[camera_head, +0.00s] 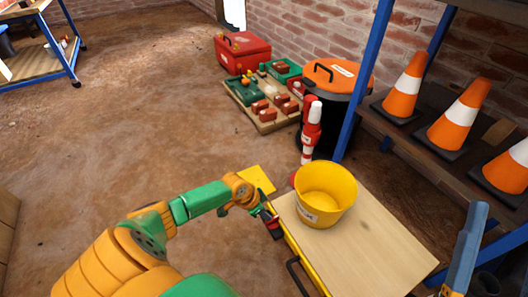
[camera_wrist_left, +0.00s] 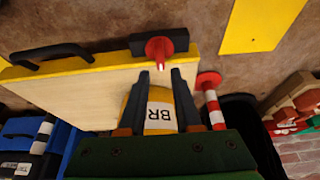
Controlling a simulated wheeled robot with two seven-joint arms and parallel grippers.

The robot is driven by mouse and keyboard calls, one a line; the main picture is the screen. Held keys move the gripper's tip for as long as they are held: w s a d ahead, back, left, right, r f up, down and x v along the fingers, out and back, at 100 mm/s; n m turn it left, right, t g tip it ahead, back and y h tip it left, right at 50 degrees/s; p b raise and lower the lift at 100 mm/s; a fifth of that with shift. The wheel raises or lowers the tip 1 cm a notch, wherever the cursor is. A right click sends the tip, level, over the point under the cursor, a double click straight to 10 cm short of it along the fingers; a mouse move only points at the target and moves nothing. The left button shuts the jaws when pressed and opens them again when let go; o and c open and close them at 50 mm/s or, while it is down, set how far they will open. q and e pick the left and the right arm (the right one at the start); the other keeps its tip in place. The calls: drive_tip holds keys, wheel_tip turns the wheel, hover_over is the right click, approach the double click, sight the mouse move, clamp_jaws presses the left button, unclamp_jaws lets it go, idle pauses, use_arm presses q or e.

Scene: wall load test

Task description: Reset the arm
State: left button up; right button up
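My left gripper (camera_head: 266,212) is at the left edge of a wood-topped cart (camera_head: 365,245), with nothing visibly held. In the left wrist view the two dark fingers of my left gripper (camera_wrist_left: 159,80) stand apart. A yellow bucket (camera_head: 335,186) stands upright on the cart, just right of the gripper. In the wrist view the bucket (camera_wrist_left: 131,106) and its white "BR" label show between the fingers; whether they touch it is unclear. A small red piece on a black base (camera_wrist_left: 158,48) shows beyond the fingertips. My right gripper is not in view.
A red-and-white post (camera_head: 311,135) and an orange-lidded black bin (camera_head: 335,85) stand behind the cart. Traffic cones (camera_head: 458,120) sit on a blue-framed shelf at right. A pallet with red and green pieces (camera_head: 268,115) and a red toolbox (camera_head: 242,50) lie farther back. Open floor (camera_head: 130,130) is at left.

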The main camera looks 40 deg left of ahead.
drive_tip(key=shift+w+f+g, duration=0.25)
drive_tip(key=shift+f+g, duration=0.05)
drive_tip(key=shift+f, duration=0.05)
